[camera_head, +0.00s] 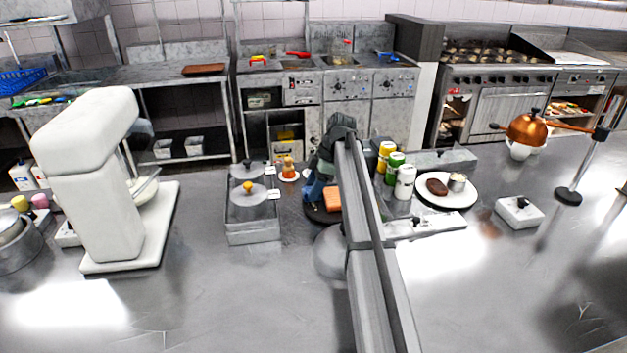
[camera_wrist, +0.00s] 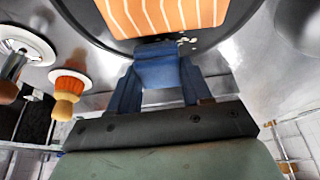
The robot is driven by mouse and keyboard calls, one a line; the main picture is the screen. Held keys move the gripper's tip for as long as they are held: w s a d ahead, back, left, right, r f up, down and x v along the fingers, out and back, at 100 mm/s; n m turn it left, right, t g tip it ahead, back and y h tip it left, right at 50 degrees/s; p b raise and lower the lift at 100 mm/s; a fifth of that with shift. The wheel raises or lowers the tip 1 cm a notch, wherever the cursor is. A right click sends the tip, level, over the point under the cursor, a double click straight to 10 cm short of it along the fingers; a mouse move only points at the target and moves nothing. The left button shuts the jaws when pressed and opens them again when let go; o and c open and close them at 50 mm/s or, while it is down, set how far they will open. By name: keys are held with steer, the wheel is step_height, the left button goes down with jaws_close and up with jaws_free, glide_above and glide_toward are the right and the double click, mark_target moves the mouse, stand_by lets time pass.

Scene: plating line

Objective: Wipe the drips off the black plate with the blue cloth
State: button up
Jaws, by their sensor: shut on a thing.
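The black plate (camera_head: 318,215) lies on the steel counter, partly hidden by my arm in the head view. It carries an orange slab with pale stripes (camera_head: 332,199). In the wrist view the plate (camera_wrist: 228,38) fills the top, with the slab (camera_wrist: 160,14) on it. Small pale drips (camera_wrist: 186,40) show on the plate near its rim. My gripper (camera_wrist: 157,72) is shut on the folded blue cloth (camera_wrist: 158,66), which is at the plate's rim beside the drips. I cannot tell whether the cloth touches the plate. The gripper (camera_head: 315,190) looks small in the head view.
A steel tray with lidded pots (camera_head: 252,236) stands left of the plate. Several bottles (camera_head: 404,182) and a white plate with food (camera_head: 452,203) are to the right. The front counter is mostly clear.

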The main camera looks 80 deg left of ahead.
steer(key=shift+d+f, duration=0.65)
steer(key=shift+d, duration=0.35)
steer(key=shift+c, duration=0.4)
steer(key=shift+s+d, duration=0.15)
steer(key=shift+d, duration=2.05)
steer(key=shift+w+a, duration=0.2)
steer(key=shift+a, duration=3.15)
steer(key=shift+d+r, duration=0.15)
steer(key=shift+r, duration=3.9)
